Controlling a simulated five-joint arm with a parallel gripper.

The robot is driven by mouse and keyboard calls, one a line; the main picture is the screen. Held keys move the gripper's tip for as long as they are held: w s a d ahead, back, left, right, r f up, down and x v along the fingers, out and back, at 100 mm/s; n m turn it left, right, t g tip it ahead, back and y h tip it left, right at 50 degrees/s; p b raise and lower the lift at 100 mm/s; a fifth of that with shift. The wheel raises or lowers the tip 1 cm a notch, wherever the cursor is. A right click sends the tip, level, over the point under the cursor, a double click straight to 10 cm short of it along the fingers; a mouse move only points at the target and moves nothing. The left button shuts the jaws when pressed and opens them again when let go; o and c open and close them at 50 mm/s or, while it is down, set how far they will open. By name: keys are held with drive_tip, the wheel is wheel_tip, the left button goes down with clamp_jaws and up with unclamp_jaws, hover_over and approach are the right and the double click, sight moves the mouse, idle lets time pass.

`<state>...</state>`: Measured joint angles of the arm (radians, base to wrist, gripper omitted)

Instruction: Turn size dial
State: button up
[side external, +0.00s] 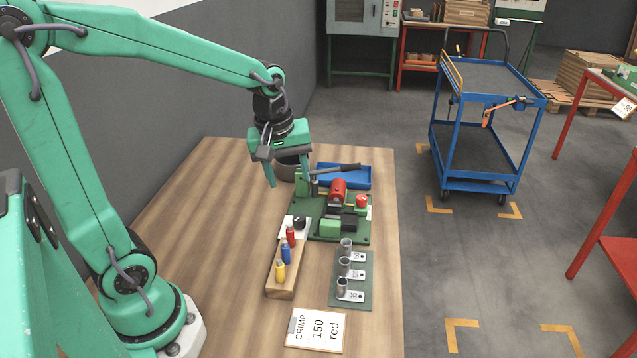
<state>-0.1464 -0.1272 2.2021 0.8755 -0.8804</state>
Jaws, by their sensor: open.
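The size dial looks to be the black knob (299,222) on a small white plate, at the near left corner of the green base plate (325,232). My gripper (290,180) is open and empty, pointing down above and behind the dial, clearly apart from it. The green base plate carries a red cylinder (338,189), a red button (361,201) and black and green blocks. A dark lever (338,168) reaches out to the right beside my gripper. The dial's markings are too small to read.
A wooden block (281,288) holds red, blue and yellow handled tools just in front of the dial. A grey-green board (362,303) with three metal tubes stands to its right. The table's left side is clear.

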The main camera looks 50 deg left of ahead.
sight(299, 218)
drive_tip(key=w+a+f+n, duration=0.1)
drive_tip(key=f+n, duration=0.1)
drive_tip(key=f, duration=0.1)
drive_tip(key=w+a+f+n+g, duration=0.1)
drive_tip(key=w+a+f+n, duration=0.1)
drive_tip(key=n, duration=0.1)
drive_tip(key=w+a+f+n+g, duration=0.1)
drive_tip(key=w+f+n, duration=0.1)
drive_tip(key=f, duration=0.1)
drive_tip(key=shift+w+a+f+n, duration=0.1)
drive_tip(key=shift+a+f+n, duration=0.15)
drive_tip(key=shift+f+n, duration=0.05)
drive_tip(key=shift+f, duration=3.9)
drive_tip(key=c, duration=1)
